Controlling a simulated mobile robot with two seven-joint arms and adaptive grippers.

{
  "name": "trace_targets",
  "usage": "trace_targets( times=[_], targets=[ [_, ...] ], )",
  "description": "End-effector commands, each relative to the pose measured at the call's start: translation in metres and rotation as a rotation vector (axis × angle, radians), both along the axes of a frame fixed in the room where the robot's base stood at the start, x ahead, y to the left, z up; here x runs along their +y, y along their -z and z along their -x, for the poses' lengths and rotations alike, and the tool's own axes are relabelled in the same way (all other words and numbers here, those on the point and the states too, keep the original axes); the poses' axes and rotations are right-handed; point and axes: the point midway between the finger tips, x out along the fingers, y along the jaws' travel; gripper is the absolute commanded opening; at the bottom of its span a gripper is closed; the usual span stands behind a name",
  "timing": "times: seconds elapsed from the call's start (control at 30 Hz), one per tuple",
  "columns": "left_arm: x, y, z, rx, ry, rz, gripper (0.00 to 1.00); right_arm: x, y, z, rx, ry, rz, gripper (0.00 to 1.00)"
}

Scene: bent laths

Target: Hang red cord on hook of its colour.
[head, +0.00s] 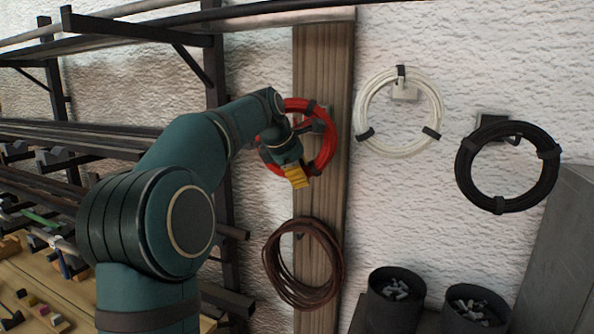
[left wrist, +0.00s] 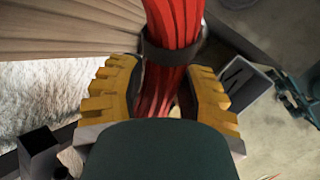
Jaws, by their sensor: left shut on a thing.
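The red cord (head: 331,148) is a coil with black ties, in front of the upper part of a wooden board (head: 340,55). My left gripper (head: 297,176), with yellow fingers, is at the lower part of the coil. In the left wrist view the fingers of this gripper (left wrist: 165,100) stand on both sides of the red strands (left wrist: 172,22), just by a black tie, and are shut on them. The arm covers much of the coil's left and middle. I cannot tell whether the coil rests on a hook there. My right gripper is not in view.
A white cord (head: 437,107) and a black cord (head: 467,178) hang on wall hooks to the right. A brown cord (head: 336,262) hangs lower on the board. Two dark bins (head: 395,312) stand below. A rack with dark bars (head: 100,140) fills the left.

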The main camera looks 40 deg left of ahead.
Motion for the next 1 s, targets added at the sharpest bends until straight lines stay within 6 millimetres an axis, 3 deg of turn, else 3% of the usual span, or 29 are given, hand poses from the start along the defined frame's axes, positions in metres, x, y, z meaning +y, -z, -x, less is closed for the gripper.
trace_targets(
  times=[0.53, 1.0],
  targets=[
    [0.009, 0.000, -0.027, -0.003, -0.001, -0.002, 0.00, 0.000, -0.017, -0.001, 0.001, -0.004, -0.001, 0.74],
    [0.012, 0.021, -0.037, -0.003, -0.001, -0.001, 0.00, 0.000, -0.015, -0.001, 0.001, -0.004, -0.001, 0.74]
  ],
)
